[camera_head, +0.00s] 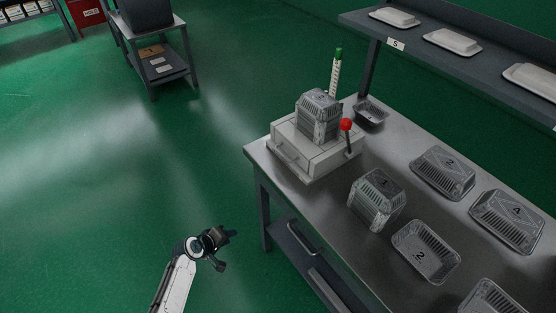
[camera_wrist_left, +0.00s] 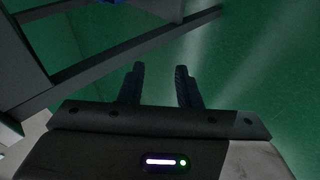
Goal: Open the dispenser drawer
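The white dispenser (camera_head: 318,158) stands at the near left corner of the steel table. A stack of foil trays (camera_head: 319,115) sits in its top, and a lever with a red knob (camera_head: 346,125) is on its right side. A handle (camera_head: 288,157) shows on its left-facing front, where the drawer front looks closed. My left gripper (camera_head: 230,250) is over the green floor, left of and below the table, well apart from the dispenser. In the left wrist view my left gripper (camera_wrist_left: 158,82) has its two fingers apart with nothing between them. My right gripper is not in view.
The table (camera_head: 257,152) carries more foil trays, including a stack (camera_head: 377,199) and an open tray (camera_head: 426,251). A bar handle (camera_head: 305,239) shows below the tabletop. A shelf (camera_head: 480,68) with white trays runs along the back. Floor left of the table is clear.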

